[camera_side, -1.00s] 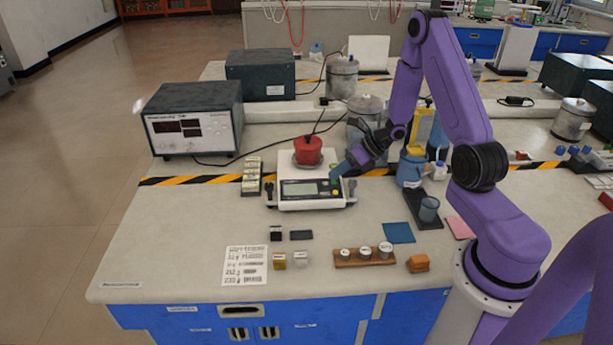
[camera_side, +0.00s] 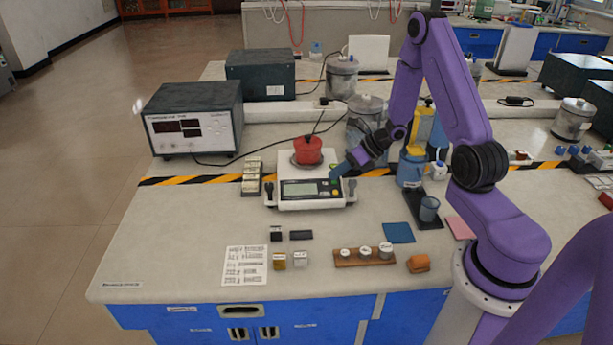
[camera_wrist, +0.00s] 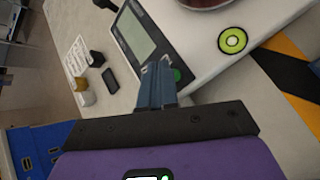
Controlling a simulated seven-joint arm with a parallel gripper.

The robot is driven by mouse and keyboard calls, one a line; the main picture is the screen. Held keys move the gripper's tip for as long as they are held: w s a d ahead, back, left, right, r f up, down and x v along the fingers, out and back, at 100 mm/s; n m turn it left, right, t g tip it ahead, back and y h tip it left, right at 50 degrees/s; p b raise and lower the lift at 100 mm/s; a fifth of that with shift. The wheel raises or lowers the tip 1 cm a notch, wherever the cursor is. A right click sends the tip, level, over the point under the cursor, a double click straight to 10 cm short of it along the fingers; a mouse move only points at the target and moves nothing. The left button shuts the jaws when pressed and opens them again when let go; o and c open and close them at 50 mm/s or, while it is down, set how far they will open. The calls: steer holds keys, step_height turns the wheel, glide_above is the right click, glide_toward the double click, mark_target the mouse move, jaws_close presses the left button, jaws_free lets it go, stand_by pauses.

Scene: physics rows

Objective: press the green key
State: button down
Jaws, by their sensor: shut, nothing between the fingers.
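The green key (camera_wrist: 177,75) sits on the dark control panel of a white balance, beside its grey display (camera_wrist: 137,35). In the wrist view the blue fingers partly cover the key. My gripper (camera_wrist: 160,64) is shut and empty, its tips close to the key. In the side view my gripper (camera_side: 336,171) points down and left at the right end of the panel. The balance (camera_side: 312,203) carries a red container (camera_side: 307,150) on its pan. I cannot tell whether the fingertips touch the key.
A yellow-green round bubble level (camera_wrist: 232,40) is on the balance. Weights in a wooden block (camera_side: 365,257), a printed sheet (camera_side: 245,265) and small blocks lie in front. The bench's front left is clear.

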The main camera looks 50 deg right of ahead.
steer(key=shift+d+f, duration=0.1)
steer(key=shift+f, duration=0.3)
steer(key=shift+f, duration=0.1)
stand_by(0.4)
steer(key=shift+r, duration=0.6)
steer(key=r, duration=0.4)
steer(key=s+a+r, duration=0.1)
steer(key=shift+r, duration=0.4)
stand_by(0.4)
